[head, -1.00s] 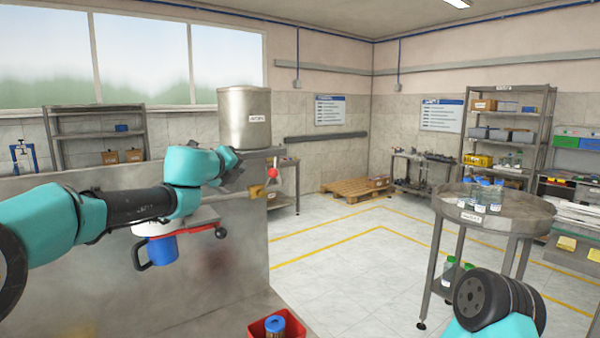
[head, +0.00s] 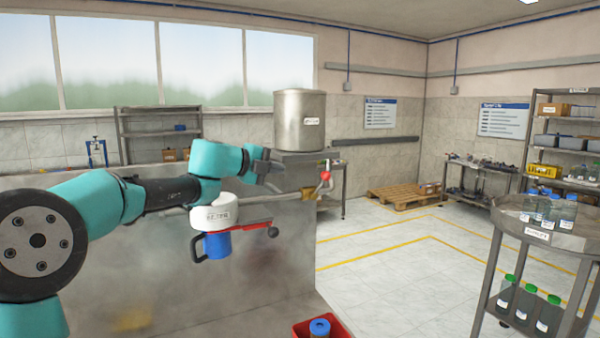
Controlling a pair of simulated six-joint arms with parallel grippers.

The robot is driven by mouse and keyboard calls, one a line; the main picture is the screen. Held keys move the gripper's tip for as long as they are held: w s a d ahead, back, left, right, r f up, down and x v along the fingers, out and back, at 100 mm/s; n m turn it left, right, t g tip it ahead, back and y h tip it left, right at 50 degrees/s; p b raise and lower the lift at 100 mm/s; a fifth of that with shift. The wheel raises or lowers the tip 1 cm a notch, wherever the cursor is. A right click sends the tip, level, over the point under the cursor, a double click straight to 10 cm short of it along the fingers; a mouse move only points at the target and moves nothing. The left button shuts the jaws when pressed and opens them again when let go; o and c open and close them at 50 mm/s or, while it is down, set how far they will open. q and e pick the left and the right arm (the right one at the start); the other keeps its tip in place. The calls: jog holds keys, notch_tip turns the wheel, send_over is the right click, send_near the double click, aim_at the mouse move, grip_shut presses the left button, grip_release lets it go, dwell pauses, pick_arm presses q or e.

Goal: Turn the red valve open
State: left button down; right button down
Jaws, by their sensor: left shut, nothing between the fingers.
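A small red-topped valve (head: 326,176) with a pale lever shows at the end of the pipework, below and right of the steel tank (head: 300,121). My left gripper (head: 272,166) is shut and empty. In the picture it lies left of the valve, with a visible gap between them. Its fingers are dark and small, in front of the ledge below the tank. A white round unit (head: 214,212) with a blue cylinder (head: 217,245) hangs below my left wrist. A red bar (head: 248,231) with a dark ball end sticks out from it. My right gripper is out of view.
A grey metal panel (head: 110,265) stands behind my left arm. A red bin (head: 322,325) with a blue-topped item sits at the bottom edge. A round steel table (head: 560,235) with bottles stands at the right. The floor between is clear.

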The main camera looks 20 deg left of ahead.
aim_at(322, 175)
pick_arm(q)
jog(key=x, duration=1.3)
jog(key=shift+w+d, duration=0.25)
jog(key=shift+d, duration=0.05)
jog(key=shift+a, duration=0.1)
